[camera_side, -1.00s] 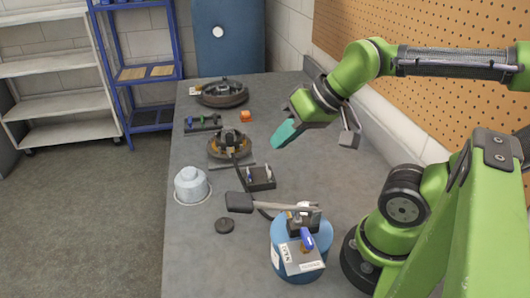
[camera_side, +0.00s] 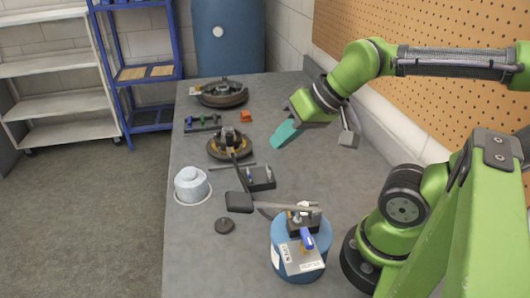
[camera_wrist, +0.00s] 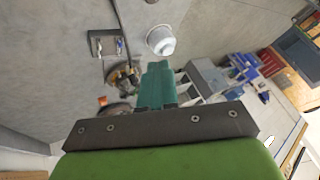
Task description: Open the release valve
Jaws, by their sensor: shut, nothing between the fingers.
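My gripper (camera_side: 287,133) has teal fingers that are together with nothing between them. It hangs above the right part of the bench, pointing down to the left and touching nothing. Its teal fingers (camera_wrist: 157,85) also show in the wrist view. A blue cylinder (camera_side: 286,262) stands at the front of the bench. On its top sit a dark fitting, a blue lever (camera_side: 307,239) and a plate with white labels. No part is clearly marked as the release valve, and I cannot tell the lever's setting. My gripper is well behind the cylinder, apart from it.
A pale blue-white domed part (camera_side: 190,184) stands at the bench's left edge. A dark box with a lever (camera_side: 260,179) and round assemblies (camera_side: 229,144) lie in the middle and back. A long dark-ended handle (camera_side: 240,202) reaches towards the cylinder. A pegboard wall (camera_side: 430,95) stands on the right.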

